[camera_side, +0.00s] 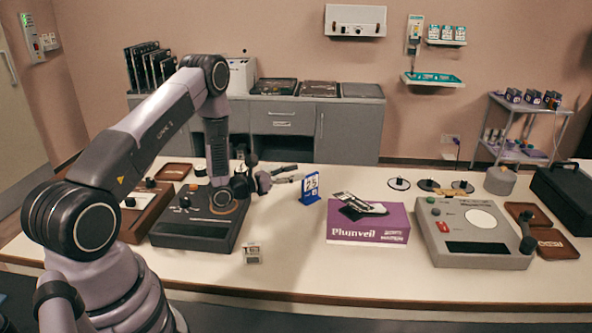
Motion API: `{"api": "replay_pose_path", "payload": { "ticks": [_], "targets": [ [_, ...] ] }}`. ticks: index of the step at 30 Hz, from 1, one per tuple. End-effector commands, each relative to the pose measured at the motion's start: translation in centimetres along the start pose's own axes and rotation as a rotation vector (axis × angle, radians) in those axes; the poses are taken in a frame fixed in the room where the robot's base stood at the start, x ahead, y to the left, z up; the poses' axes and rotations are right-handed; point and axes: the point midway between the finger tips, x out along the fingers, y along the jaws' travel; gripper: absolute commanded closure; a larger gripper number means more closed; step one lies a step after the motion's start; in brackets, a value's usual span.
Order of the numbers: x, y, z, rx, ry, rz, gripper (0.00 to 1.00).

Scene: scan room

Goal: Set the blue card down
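The blue card (310,187), a small upright piece with a white face reading 25, is on the pale table near its middle. Its lower edge appears to rest on the tabletop. My gripper (299,174) reaches in from the left, with its fingers pointing right toward the card. The two fingers look spread apart with a gap between them. The fingertips end close to the card's left edge; I cannot tell whether they touch it.
A purple box (367,233) with black and white items on top stands right of the card. A dark console (197,232) lies left, a grey console (470,250) right. A small grey item (252,254) lies in front. The table between the card and front edge is mostly clear.

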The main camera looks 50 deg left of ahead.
Motion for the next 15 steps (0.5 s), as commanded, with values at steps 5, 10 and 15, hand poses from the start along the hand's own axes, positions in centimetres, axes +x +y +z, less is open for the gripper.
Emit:
{"api": "replay_pose_path", "payload": {
  "ticks": [5,10,15],
  "targets": [
    [1.8,-10.7,12.9,0.195,-0.074,-0.526,0.62],
    [-3.4,-20.3,20.5,0.502,-0.072,-0.992,0.62],
    [-11.7,-25.5,23.8,0.935,-0.022,-1.367,0.62]
  ]
}}
